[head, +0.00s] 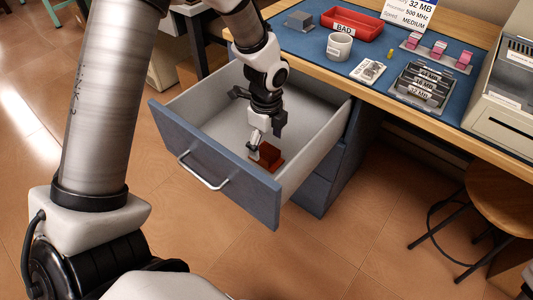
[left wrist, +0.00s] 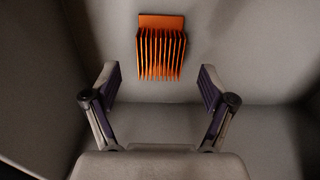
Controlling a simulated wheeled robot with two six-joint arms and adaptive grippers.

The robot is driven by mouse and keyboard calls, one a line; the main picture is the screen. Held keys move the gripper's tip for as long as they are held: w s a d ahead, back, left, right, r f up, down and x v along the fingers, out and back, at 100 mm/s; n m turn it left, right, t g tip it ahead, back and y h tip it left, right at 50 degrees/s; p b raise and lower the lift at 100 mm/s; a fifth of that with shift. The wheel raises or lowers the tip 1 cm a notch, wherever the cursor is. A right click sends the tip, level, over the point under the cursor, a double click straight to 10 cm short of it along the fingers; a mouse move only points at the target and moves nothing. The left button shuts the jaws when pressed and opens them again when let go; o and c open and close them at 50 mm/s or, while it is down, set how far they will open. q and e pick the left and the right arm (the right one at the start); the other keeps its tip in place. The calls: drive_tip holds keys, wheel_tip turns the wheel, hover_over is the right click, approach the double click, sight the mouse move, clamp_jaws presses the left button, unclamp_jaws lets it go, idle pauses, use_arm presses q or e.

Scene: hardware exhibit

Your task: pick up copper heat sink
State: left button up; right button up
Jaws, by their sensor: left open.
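The copper heat sink (head: 268,156) lies on the floor of an open drawer (head: 311,105), near its front panel. In the left wrist view the copper heat sink (left wrist: 161,48) shows its row of thin orange fins, a little beyond the fingertips and centred between them. My left gripper (head: 253,150) reaches down into the drawer beside the heat sink. In the left wrist view my left gripper (left wrist: 158,78) has its fingers spread wide with nothing between them.
The drawer's walls and blue front with a metal handle (head: 203,171) surround my left gripper. The desk above holds a red bin (head: 352,22), a white mug (head: 339,47), a grey block (head: 299,20) and a rack of memory modules (head: 420,86). A stool (head: 487,205) stands at right.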

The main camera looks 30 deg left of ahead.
sight(266, 151)
use_arm(q)
wheel_tip(266, 151, down, 4)
drive_tip(key=shift+f+b, duration=0.15)
drive_tip(key=shift+b, duration=0.5)
drive_tip(key=c, duration=0.9)
drive_tip(key=shift+r, duration=0.2)
drive_tip(key=shift+c, duration=0.2)
